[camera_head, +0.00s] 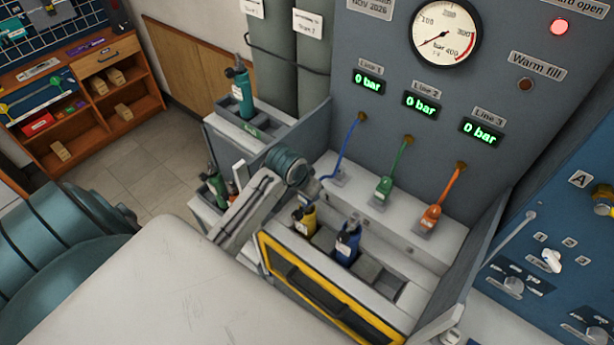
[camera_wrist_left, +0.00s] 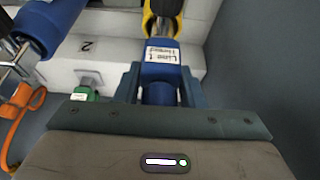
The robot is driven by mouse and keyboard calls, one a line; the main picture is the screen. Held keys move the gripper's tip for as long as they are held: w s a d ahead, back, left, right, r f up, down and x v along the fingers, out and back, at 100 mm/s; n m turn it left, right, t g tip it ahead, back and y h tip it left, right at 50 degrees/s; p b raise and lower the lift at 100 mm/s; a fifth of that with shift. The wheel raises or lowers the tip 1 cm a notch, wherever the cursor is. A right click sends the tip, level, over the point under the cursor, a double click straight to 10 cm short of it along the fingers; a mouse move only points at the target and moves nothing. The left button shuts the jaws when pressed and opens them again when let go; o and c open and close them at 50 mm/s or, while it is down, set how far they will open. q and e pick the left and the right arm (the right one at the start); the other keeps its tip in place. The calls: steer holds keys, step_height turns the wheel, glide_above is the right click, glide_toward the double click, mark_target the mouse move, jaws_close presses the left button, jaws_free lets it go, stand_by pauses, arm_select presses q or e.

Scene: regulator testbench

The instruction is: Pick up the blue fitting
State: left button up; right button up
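In the left wrist view, a blue fitting (camera_wrist_left: 160,72) with a white label reading "Line 1" lies between the two fingers of my left gripper (camera_wrist_left: 160,85). The fingers flank it closely; I cannot tell whether they touch it. In the head view my left gripper (camera_head: 312,187) is beside the lower end of the blue hose (camera_head: 350,142), largely hiding what is there. My right gripper is not in view.
A green hose connector (camera_head: 383,188) and an orange one (camera_head: 431,216) stand on the bench to the right. The tray's right part has empty room. A grey panel with a gauge (camera_head: 445,37) rises behind. Green bottle-like items (camera_head: 241,90) stand at the left.

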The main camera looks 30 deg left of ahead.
arm_select(q)
steer(key=c, duration=0.5)
steer(key=shift+c, duration=0.2)
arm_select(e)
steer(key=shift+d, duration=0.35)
